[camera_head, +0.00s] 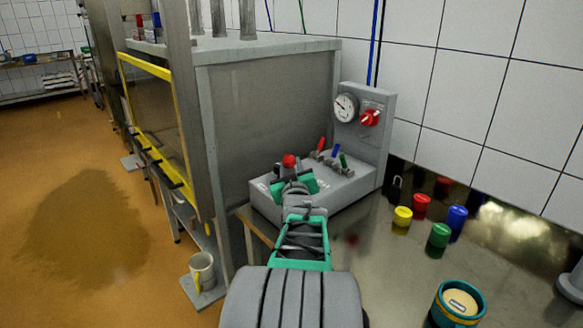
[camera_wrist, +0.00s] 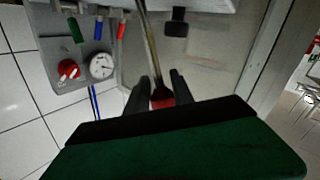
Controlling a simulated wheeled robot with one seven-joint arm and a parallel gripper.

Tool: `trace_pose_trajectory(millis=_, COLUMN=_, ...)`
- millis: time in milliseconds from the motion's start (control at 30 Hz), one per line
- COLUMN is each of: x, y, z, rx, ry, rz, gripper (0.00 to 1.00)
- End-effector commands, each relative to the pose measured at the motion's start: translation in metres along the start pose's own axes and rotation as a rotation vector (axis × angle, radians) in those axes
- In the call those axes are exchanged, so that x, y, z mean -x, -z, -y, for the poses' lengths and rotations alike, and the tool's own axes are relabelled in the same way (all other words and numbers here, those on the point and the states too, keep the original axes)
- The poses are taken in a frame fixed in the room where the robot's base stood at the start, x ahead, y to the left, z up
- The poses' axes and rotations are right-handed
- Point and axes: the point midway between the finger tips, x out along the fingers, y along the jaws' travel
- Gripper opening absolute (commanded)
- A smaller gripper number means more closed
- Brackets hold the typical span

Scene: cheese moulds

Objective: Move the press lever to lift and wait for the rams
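The press lever ends in a red ball knob (camera_head: 289,160) above the grey control box (camera_head: 345,190) in the head view. In the wrist view its thin shaft (camera_wrist: 151,45) runs up from the red knob (camera_wrist: 162,99). My gripper (camera_head: 291,178) is at the lever's top end. In the wrist view its two dark fingers (camera_wrist: 159,80) stand close on either side of the knob, seemingly shut on it. The cabinet-like press (camera_head: 270,115) stands left of the box, with metal cylinders on top. Whether the rams are up or down does not show.
Small red, blue and green levers (camera_head: 336,150) stand behind my gripper, below a gauge (camera_head: 346,107) and red knob (camera_head: 370,118). Yellow, red, blue and green pots (camera_head: 438,236) and a teal-rimmed mould (camera_head: 459,303) stand on the right. A mug (camera_head: 202,268) is at lower left.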

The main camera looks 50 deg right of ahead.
Motion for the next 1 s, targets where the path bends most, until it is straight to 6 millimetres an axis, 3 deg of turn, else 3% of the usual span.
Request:
trace_pose_trajectory(millis=300, x=0.0000, y=0.0011, z=-0.0003, rx=0.000, ry=-0.001, rz=-0.002, gripper=0.00)
trace_pose_trajectory(millis=1000, x=-0.0003, y=0.0058, z=-0.0012, rx=0.000, ry=-0.002, rz=-0.011, gripper=0.00)
